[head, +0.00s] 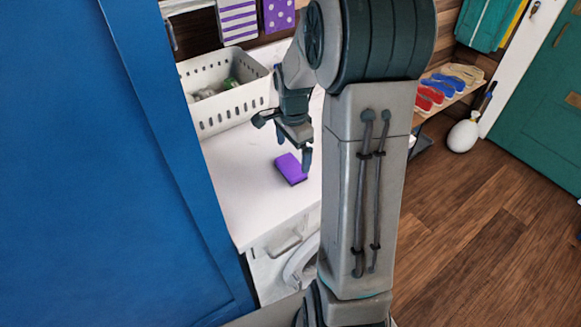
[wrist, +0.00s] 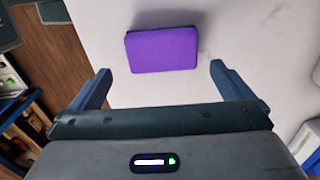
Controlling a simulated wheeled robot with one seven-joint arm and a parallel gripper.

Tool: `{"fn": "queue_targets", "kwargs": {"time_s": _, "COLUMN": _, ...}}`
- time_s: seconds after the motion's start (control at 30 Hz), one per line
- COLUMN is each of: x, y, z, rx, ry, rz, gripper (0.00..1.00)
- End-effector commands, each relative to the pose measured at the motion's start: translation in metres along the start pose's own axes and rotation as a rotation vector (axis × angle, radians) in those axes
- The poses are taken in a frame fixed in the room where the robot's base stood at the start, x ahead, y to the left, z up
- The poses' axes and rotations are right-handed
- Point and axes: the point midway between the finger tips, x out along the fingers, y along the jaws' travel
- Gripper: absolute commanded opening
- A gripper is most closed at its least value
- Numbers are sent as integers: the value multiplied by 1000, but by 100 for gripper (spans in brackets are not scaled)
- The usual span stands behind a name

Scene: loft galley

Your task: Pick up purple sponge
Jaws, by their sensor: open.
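The purple sponge (head: 291,169) lies flat on the white countertop (head: 240,190), near its right side in the head view. In the wrist view the sponge (wrist: 162,50) is a purple block with a dark far edge, lying just beyond my fingers. My gripper (head: 285,146) is open and empty above the counter, close to the sponge. In the wrist view its two blue fingers (wrist: 160,82) are spread wide, one to each side of the sponge's near edge. They do not close on it. The exact height of the fingers above the counter is hard to tell.
A white perforated basket (head: 228,95) with greenish and grey items stands at the back of the counter. A tall blue panel (head: 110,170) fills the left. A washing machine (head: 300,262) is under the counter. Shoes lie on a wooden shelf (head: 455,85) at right. The counter around the sponge is clear.

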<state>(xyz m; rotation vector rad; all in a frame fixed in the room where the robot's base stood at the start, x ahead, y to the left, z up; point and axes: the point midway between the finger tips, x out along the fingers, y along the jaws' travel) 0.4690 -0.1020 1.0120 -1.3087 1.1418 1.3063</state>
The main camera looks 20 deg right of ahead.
Motion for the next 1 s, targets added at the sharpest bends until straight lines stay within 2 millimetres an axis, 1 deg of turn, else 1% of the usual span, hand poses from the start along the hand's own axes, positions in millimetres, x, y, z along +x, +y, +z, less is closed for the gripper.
{"fn": "queue_targets", "kwargs": {"time_s": 0.17, "x": 23, "y": -2, "z": 5, "rx": -1, "ry": -4, "rz": 6, "gripper": 100}}
{"fn": "queue_targets", "kwargs": {"time_s": 0.3, "x": 40, "y": -2, "z": 4, "rx": 0, "ry": -2, "rz": 3, "gripper": 100}}
{"fn": "queue_targets", "kwargs": {"time_s": 0.4, "x": 44, "y": -2, "z": 4, "rx": 1, "ry": -1, "rz": 2, "gripper": 100}}
{"fn": "queue_targets", "kwargs": {"time_s": 0.6, "x": 45, "y": -3, "z": 4, "rx": 0, "ry": -1, "rz": 0, "gripper": 100}}
{"fn": "queue_targets", "kwargs": {"time_s": 0.63, "x": 45, "y": -3, "z": 4, "rx": 0, "ry": -1, "rz": 0, "gripper": 97}}
{"fn": "queue_targets", "kwargs": {"time_s": 0.73, "x": 45, "y": -3, "z": 4, "rx": 0, "ry": -1, "rz": 0, "gripper": 69}}
{"fn": "queue_targets", "kwargs": {"time_s": 0.77, "x": 45, "y": -3, "z": 4, "rx": 0, "ry": -1, "rz": 0, "gripper": 64}}
{"fn": "queue_targets", "kwargs": {"time_s": 1.0, "x": 45, "y": -3, "z": 4, "rx": -1, "ry": -1, "rz": 0, "gripper": 64}}
